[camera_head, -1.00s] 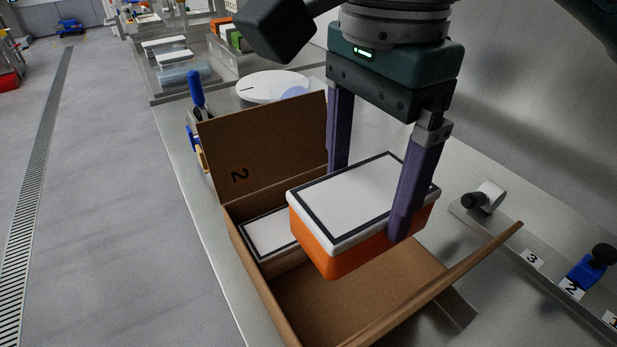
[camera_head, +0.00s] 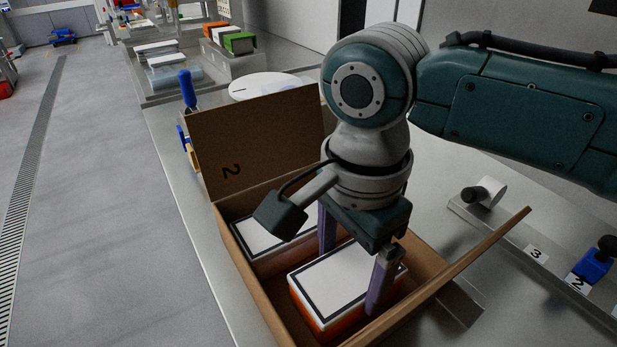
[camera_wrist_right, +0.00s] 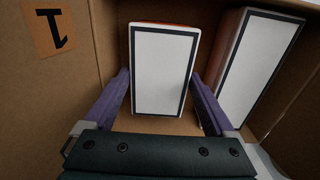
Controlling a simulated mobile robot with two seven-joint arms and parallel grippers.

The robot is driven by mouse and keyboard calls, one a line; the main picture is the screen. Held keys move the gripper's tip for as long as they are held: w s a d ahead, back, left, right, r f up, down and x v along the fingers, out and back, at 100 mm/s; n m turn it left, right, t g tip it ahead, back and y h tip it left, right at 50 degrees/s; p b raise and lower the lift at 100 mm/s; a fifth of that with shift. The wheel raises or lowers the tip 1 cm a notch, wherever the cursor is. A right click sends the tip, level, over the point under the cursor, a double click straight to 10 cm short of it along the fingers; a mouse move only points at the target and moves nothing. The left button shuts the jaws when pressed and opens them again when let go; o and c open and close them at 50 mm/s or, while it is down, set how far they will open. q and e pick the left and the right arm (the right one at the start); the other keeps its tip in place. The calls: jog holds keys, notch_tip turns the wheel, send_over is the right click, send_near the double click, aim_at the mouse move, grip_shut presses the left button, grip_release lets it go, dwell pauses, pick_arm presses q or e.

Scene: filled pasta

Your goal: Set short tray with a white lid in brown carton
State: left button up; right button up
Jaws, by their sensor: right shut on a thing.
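A short orange tray with a white, dark-bordered lid (camera_head: 335,284) is down inside the open brown carton (camera_head: 430,262). My right gripper (camera_head: 352,262) is shut on this tray, with one purple finger on each side. In the right wrist view the held tray (camera_wrist_right: 160,70) lies between the two fingers (camera_wrist_right: 160,100), close to a carton wall. Whether its bottom touches the carton floor cannot be seen. A second white-lidded tray (camera_head: 262,244) lies in the carton beside it, towards the raised flap; it also shows in the right wrist view (camera_wrist_right: 258,65). My left gripper is not in view.
The carton's flap marked 2 (camera_head: 255,140) stands up at the back, and another flap (camera_head: 470,262) slants out at the right. A rail with numbered labels (camera_head: 537,253) is at the right. A white round disc (camera_head: 262,86) lies behind the carton.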

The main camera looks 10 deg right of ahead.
aim_at(348, 272)
jog(key=o, duration=1.2)
jog(key=shift+f, duration=0.1)
jog(key=shift+o, duration=0.2)
notch_tip(348, 272, up, 12)
jog(key=p, duration=0.2)
jog(key=shift+p, duration=0.3)
